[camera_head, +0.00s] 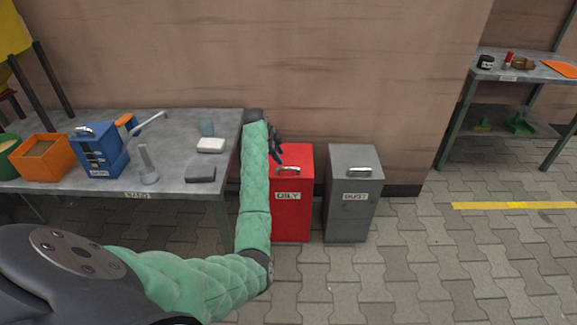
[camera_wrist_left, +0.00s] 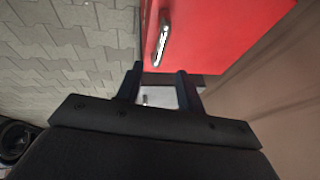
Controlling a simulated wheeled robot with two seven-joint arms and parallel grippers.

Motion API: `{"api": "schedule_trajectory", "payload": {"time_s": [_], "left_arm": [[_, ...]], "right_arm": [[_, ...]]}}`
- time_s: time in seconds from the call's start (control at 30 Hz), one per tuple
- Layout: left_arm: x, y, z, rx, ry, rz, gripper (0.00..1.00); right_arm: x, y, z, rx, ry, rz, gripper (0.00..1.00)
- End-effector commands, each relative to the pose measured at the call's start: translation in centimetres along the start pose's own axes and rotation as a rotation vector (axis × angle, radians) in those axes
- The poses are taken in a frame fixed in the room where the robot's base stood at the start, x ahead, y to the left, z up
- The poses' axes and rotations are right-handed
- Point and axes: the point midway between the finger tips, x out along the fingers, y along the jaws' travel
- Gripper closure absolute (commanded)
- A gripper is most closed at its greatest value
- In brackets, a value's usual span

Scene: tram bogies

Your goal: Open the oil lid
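The red oily bin (camera_head: 292,215) stands on the floor against the wall, marked "OILY", with a metal handle (camera_head: 289,170) on its lid. The lid looks closed. My left arm reaches out along the table's right end. My left gripper (camera_head: 278,150) is at the bin's upper left back corner, partly hidden by the arm. In the left wrist view the red bin (camera_wrist_left: 225,30) and its handle (camera_wrist_left: 162,40) lie beyond the fingers. The left gripper (camera_wrist_left: 160,75) is open, its two fingers apart with nothing between them. My right gripper is not in view.
A grey bin (camera_head: 352,210) marked "DUST" stands right of the red one. A grey table (camera_head: 110,185) with an orange box (camera_head: 43,158), a blue box (camera_head: 98,155) and small items is at the left. Paved floor in front is clear.

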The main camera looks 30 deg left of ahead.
Motion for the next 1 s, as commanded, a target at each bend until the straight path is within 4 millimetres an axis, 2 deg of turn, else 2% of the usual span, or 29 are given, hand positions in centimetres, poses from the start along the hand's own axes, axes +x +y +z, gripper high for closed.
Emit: {"api": "schedule_trajectory", "payload": {"time_s": [0.17, 0.43, 0.6, 0.97, 1.0], "left_arm": [[1.7, 0.0, 0.0, 0.002, 0.001, 0.0, 0.62], [5.6, 0.0, 0.0, 0.001, 0.001, 0.0, 0.62], [7.1, 0.0, 0.0, 0.001, 0.0, 0.0, 0.62], [7.6, 0.0, 0.0, 0.001, -0.001, -0.001, 0.62], [7.6, 0.0, 0.0, 0.001, -0.001, -0.001, 0.66]], "right_arm": [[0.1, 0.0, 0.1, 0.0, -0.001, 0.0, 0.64], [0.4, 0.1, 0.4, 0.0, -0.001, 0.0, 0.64], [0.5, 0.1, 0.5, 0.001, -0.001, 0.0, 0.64], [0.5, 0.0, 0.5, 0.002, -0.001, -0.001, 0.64], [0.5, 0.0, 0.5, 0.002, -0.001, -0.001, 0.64]]}}
